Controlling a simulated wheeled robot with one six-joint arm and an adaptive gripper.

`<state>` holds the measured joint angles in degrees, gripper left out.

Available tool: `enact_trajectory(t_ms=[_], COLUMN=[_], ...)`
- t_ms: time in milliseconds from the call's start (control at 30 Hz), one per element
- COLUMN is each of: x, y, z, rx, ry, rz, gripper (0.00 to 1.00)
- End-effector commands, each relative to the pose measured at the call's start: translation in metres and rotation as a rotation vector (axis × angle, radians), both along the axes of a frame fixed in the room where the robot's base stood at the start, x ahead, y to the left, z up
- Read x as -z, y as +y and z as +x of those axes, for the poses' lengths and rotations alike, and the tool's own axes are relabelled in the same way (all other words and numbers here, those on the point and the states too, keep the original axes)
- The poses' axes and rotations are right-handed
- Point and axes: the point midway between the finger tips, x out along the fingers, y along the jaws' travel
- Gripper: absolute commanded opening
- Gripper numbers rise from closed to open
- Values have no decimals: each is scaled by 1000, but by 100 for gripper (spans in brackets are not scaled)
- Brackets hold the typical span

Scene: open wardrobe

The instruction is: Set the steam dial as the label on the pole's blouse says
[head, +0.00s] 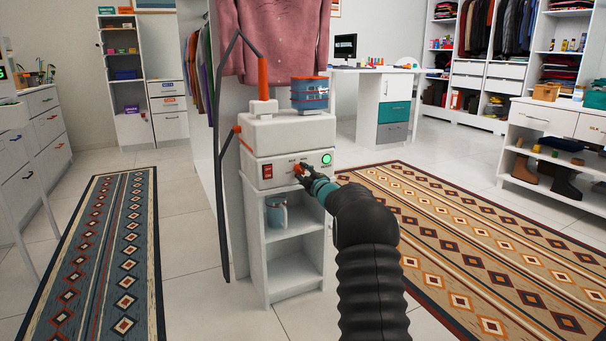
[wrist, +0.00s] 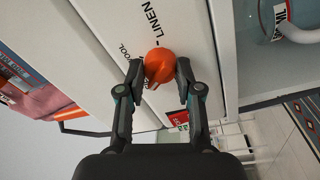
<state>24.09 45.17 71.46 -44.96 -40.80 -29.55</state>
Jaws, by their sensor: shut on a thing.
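The orange steam dial (head: 297,169) is on the front of the white steamer box (head: 290,136). It shows large in the wrist view (wrist: 159,65), where LINEN and a partly hidden word ending in OOL are printed around it. A small nub on the dial faces the lower left of the wrist view; I cannot tell which mark it is set to. My gripper (head: 303,175) is shut on the dial, one finger on each side in the wrist view (wrist: 159,75). The pink blouse (head: 270,38) hangs above the steamer; no readable label shows on it.
A red switch (head: 267,170) and a lit green button (head: 326,158) flank the dial. A blue container (head: 309,94) and an orange-handled steam head (head: 263,80) are on top. A blue-grey jug (head: 276,212) stands on the shelf below.

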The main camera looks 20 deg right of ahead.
Motion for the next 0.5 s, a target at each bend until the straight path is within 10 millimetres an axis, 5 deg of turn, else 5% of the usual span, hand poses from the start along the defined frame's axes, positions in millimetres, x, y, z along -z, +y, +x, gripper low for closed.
enact_trajectory(t_ms=[167,200,267,500], x=[1,1,1,1], y=[-1,-1,0,0], z=[0,0,0,0], rx=[2,2,1,0], ry=[2,2,1,1], rz=[0,0,0,-1], gripper=[0,45,60,60])
